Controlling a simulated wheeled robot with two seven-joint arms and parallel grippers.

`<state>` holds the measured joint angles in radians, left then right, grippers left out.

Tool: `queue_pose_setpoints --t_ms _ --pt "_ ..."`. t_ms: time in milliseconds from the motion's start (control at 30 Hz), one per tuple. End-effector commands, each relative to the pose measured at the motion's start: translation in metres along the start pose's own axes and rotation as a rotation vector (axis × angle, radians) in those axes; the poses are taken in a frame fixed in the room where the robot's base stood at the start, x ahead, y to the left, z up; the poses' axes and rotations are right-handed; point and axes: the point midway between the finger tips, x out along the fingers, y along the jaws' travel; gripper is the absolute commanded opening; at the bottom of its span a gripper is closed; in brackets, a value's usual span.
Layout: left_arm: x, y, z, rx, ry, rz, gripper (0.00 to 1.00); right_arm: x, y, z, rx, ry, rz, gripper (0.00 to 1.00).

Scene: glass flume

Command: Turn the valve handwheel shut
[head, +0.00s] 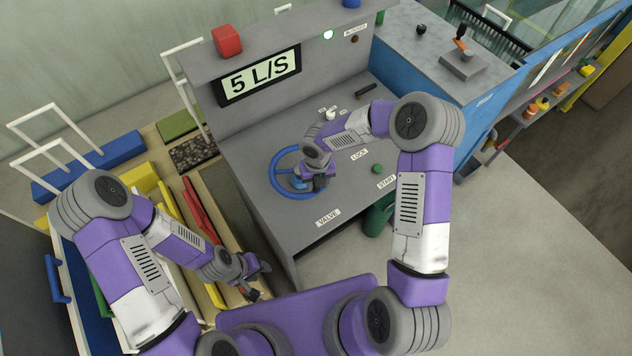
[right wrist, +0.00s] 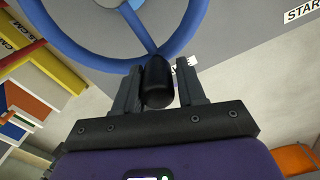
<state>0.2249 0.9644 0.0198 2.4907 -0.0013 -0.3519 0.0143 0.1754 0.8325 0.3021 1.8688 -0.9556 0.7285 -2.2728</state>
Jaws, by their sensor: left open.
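The blue valve handwheel (head: 274,165) lies on the grey console top by the VALVE label (head: 328,216). Its rim and spokes fill the top of the right wrist view (right wrist: 190,25). My right gripper (head: 311,180) is at the wheel's right side and hides part of it. In the right wrist view, a black knob (right wrist: 157,82) at the rim stands between my right fingers. I cannot tell whether both fingers touch the knob. My left gripper (head: 256,279) is open and empty, away from the wheel, low and left of the console.
The console display (head: 260,76) reads 5 L/S. A green START button (head: 377,168) and the LOCK label (head: 360,154) are right of the wheel. A red block (head: 227,40) sits on the console's top. Coloured bars (head: 197,211) lie in the bay left of the console. Open floor (head: 520,260) is at right.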

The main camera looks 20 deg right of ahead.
Motion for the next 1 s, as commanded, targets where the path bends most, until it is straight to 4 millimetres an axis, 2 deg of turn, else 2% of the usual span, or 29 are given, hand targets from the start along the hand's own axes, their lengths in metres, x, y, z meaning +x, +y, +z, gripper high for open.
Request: queue_pose_setpoints --t_ms 33,100,467,800,1000 --pt "0.0 0.0 0.0 0.0 0.0 0.0 0.43 0.0 -0.001 0.0 0.001 0.0 -0.001 0.48" --pt "0.0 0.0 0.0 0.0 0.0 0.0 0.43 0.0 0.0 0.0 0.0 0.0 0.0 0.58" --pt "0.0 0.0 0.0 0.0 0.0 0.0 0.43 -0.005 0.001 0.0 -0.004 -0.001 0.002 0.59" --pt "0.0 0.0 0.0 0.0 0.0 0.0 0.43 -0.059 0.0 0.001 -0.001 -0.003 0.002 0.59" --pt "0.0 0.0 0.0 0.0 0.0 0.0 0.43 -0.075 0.0 0.0 -0.002 -0.001 0.002 0.59"
